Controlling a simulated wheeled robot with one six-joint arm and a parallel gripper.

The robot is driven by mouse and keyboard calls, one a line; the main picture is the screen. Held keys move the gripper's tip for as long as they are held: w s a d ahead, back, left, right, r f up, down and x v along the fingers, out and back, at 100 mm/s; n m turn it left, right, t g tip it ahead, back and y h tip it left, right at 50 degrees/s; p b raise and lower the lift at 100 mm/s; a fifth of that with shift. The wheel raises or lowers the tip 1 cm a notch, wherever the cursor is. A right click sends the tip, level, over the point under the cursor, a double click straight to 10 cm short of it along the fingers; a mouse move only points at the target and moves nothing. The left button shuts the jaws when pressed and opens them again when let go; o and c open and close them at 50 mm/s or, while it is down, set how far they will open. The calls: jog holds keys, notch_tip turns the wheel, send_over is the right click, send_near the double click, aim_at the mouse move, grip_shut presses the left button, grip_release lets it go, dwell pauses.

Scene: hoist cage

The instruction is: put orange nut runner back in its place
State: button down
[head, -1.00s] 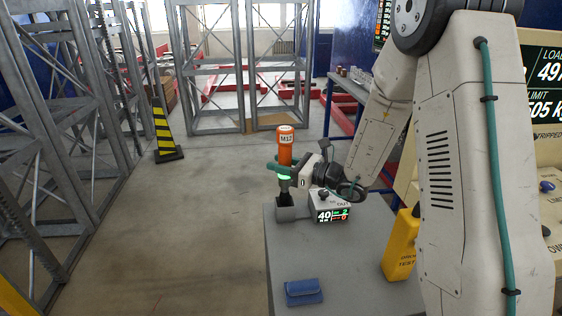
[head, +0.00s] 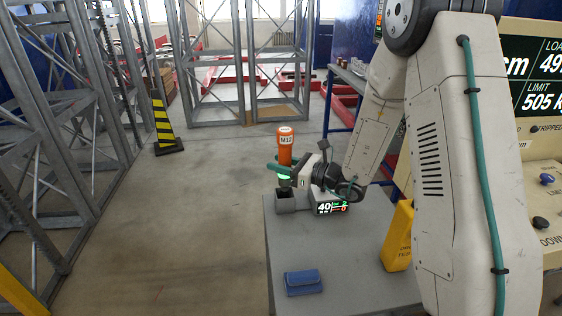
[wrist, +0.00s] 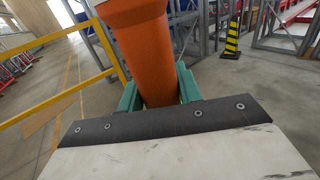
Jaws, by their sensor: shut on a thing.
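The orange nut runner (head: 285,146), marked M12 at its top, stands upright in my gripper (head: 284,172). Green fingers close around its body, and a green light ring glows just below them. In the wrist view the orange body (wrist: 147,58) sits between both green fingers (wrist: 160,92). Below it is a grey open-topped holder (head: 292,204) at the bench's far left corner. The tool's lower end meets the holder's opening, and its tip is hidden there. I cannot tell whether it rests on the bottom.
A display box reading 40 (head: 332,207) stands right beside the holder. A blue pouch (head: 302,283) and a yellow tester (head: 398,238) are on the grey bench (head: 345,265). A control panel (head: 540,165) is at right. Open floor lies left, with a striped yellow-black marker (head: 164,128).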

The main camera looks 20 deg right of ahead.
jog(key=shift+f, duration=1.15)
jog(key=c, duration=0.9)
grip_release()
jog(key=shift+v, duration=3.9)
jog(key=shift+v, duration=3.5)
jog(key=shift+r, duration=5.05)
